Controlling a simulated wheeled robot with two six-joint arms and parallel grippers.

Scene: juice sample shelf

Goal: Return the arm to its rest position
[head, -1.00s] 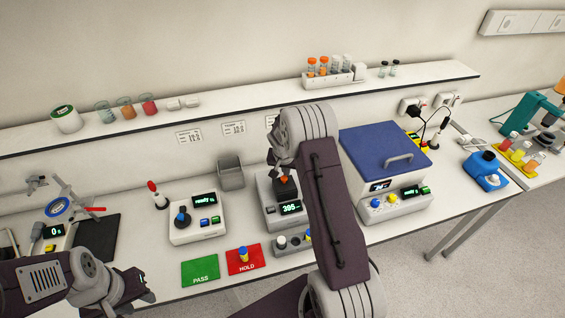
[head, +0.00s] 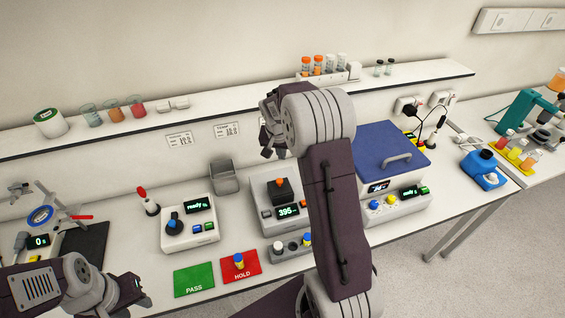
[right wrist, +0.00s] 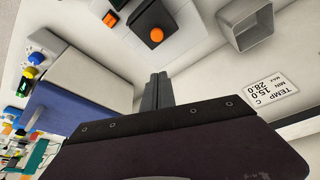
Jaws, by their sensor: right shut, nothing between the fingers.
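My right arm reaches up across the middle of the head view. Its gripper (head: 268,148) hangs in the air in front of the wall, up and left of the instrument reading 395 (head: 287,212). In the right wrist view the fingers (right wrist: 156,90) are together with nothing between them. An orange-topped item (head: 281,184) sits in the black holder on that instrument; it also shows in the right wrist view (right wrist: 157,35). My left gripper (head: 138,290) is low at the left, near the table's front edge; whether its jaws are open is unclear.
The shelf (head: 230,103) with several tubes and beakers runs behind. A blue-lidded machine (head: 385,150) stands right of my right arm. A green PASS mat (head: 194,280) and a red HOLD mat (head: 252,272), bearing a small blue-and-yellow vial (head: 239,261), lie in front.

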